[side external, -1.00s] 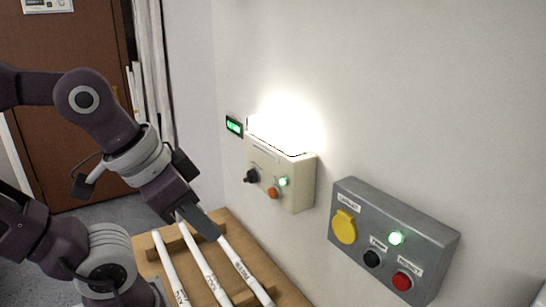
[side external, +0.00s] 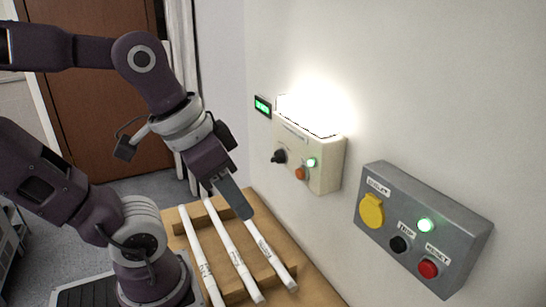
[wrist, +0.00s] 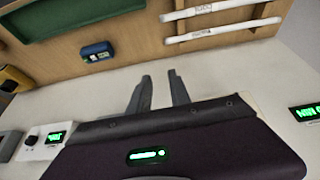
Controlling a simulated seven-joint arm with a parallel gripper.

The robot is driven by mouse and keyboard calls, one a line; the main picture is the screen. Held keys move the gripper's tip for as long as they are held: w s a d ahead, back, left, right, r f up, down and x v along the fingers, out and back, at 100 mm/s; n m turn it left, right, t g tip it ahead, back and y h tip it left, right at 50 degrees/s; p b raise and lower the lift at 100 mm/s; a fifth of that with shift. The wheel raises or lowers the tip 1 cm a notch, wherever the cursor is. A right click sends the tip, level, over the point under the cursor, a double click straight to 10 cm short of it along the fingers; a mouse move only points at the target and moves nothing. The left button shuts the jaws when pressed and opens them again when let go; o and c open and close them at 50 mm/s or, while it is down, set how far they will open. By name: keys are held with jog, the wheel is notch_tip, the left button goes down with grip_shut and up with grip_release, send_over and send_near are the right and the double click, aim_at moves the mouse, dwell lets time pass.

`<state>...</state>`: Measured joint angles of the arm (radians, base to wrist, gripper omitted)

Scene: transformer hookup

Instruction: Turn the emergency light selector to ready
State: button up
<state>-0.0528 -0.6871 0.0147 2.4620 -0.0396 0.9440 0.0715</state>
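The emergency light is a cream wall box (side external: 322,165) with a glaring white lamp (side external: 308,112) on top. Its black selector knob (side external: 279,157) is at the left of the front, beside an orange button (side external: 300,174) and a lit green lamp (side external: 311,162). The knob's pointer and position labels are too small to read. My gripper (side external: 232,203) is over the white tubes, below and left of the box, apart from the knob. In the wrist view its two fingers (wrist: 158,92) are spread with nothing between them. I cannot identify the box in the wrist view.
White labelled tubes (side external: 227,250) lie on a wooden rack on the table (side external: 308,290). A small green display (side external: 262,106) is left of the cream box.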

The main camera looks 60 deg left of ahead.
jog(key=o, duration=0.5)
jog(key=w+a+g+h, duration=0.2)
jog(key=w, duration=0.1)
jog(key=w+a+r+n+g, duration=0.1)
jog(key=w+a, duration=0.1)
jog(key=shift+w+h, duration=0.2)
jog(key=shift+h, duration=0.2)
jog(key=n+t+h, duration=0.1)
jog(key=t+h, duration=0.2)
jog(key=h, duration=0.4)
send_near(273, 157)
jog(key=x, duration=0.8)
jog(key=shift+w+a+f, duration=0.1)
jog(key=shift+w+f, duration=0.15)
grip_shut()
